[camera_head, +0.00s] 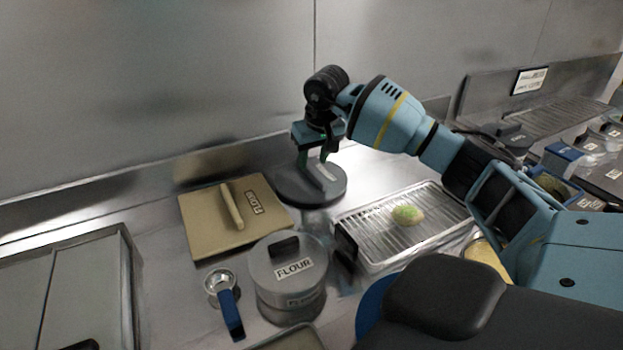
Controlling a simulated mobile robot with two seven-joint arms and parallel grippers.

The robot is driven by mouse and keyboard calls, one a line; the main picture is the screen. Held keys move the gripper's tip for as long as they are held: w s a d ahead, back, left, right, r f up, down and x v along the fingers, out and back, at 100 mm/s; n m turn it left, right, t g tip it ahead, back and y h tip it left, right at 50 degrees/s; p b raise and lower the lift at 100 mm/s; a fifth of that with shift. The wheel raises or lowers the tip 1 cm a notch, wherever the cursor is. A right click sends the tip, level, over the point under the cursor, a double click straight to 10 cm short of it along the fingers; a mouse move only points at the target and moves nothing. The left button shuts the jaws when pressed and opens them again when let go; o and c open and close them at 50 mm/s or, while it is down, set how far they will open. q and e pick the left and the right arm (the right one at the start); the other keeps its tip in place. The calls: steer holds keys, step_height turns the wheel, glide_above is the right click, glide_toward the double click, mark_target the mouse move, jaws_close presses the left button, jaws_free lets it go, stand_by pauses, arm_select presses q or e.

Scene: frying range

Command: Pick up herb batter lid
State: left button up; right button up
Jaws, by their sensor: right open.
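A dark grey round lid (294,190) with a lighter bar on top lies on the steel counter, near the back wall. I take it for the herb batter lid, but no lettering on it is legible. My right gripper (314,157) is open and points down over the far part of this lid, its fingers close to the bar. I cannot tell whether the fingers touch it, and nothing is visibly held. My left gripper is not in view.
A tan FLOUR lid (205,225) lies left of the dark lid. In front stand a lidded FLOUR pot (290,292) and a blue-handled scoop (230,312). Labelled containers stand far right.

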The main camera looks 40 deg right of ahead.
mark_target(312, 170)
steer(key=shift+x, duration=1.75)
steer(key=shift+f, duration=0.15)
jaws_close()
